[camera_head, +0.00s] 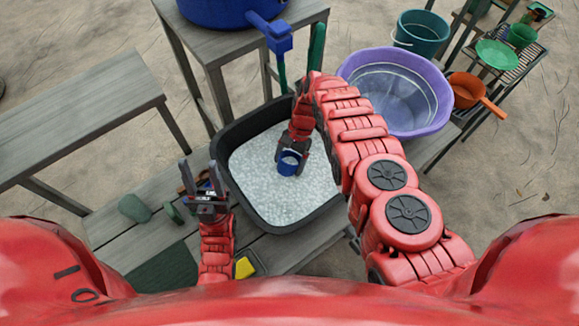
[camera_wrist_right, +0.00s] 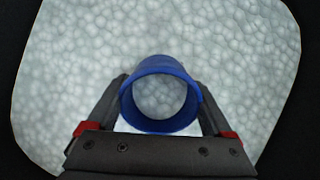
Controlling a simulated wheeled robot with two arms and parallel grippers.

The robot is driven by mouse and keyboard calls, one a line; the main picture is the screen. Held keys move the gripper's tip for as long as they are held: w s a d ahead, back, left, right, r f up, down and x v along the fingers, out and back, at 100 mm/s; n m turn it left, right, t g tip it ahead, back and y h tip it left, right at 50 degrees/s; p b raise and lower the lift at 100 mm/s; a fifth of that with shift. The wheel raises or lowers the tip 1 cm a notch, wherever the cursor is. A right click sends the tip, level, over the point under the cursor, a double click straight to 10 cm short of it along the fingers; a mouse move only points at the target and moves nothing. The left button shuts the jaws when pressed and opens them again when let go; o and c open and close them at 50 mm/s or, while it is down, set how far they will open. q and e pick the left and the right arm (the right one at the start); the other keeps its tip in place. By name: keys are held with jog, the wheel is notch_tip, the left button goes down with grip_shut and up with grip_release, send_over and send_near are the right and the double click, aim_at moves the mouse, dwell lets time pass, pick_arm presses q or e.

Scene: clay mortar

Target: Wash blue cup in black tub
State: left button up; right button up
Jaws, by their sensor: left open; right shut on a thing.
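A blue cup (camera_head: 289,164) is inside the black tub (camera_head: 222,150), over the pale foamy suds that fill it. My right gripper (camera_head: 291,158) is shut on the cup and points down into the tub. In the right wrist view the cup (camera_wrist_right: 160,122) sits between the two fingers, its round opening facing the camera. Suds show through the opening. I cannot tell whether the cup's base touches the suds. My left gripper (camera_head: 201,174) is open and empty, left of the tub, with its fingers pointing away from me.
The tub stands on a low grey wooden bench (camera_head: 105,222). A green stone-like object (camera_head: 134,208) and a yellow item (camera_head: 245,267) lie on it. A purple basin (camera_head: 437,97) is right of the tub. A blue container with a tap (camera_head: 279,36) stands on a table behind.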

jog(key=shift+a, duration=0.3)
jog(key=shift+d, duration=0.3)
jog(key=shift+d+p, duration=0.45)
jog(key=shift+d, duration=0.55)
jog(key=shift+a+f+b, duration=0.1)
jog(key=shift+a+b, duration=0.35)
jog(key=shift+a, duration=0.1)
jog(key=shift+a+b, duration=0.3)
jog(key=shift+a, duration=0.45)
jog(key=shift+d+p, duration=0.4)
jog(key=shift+d, duration=0.9)
jog(key=shift+a, duration=0.1)
jog(key=shift+a+b, duration=0.75)
jog(key=shift+a, duration=0.45)
jog(key=shift+d, duration=0.7)
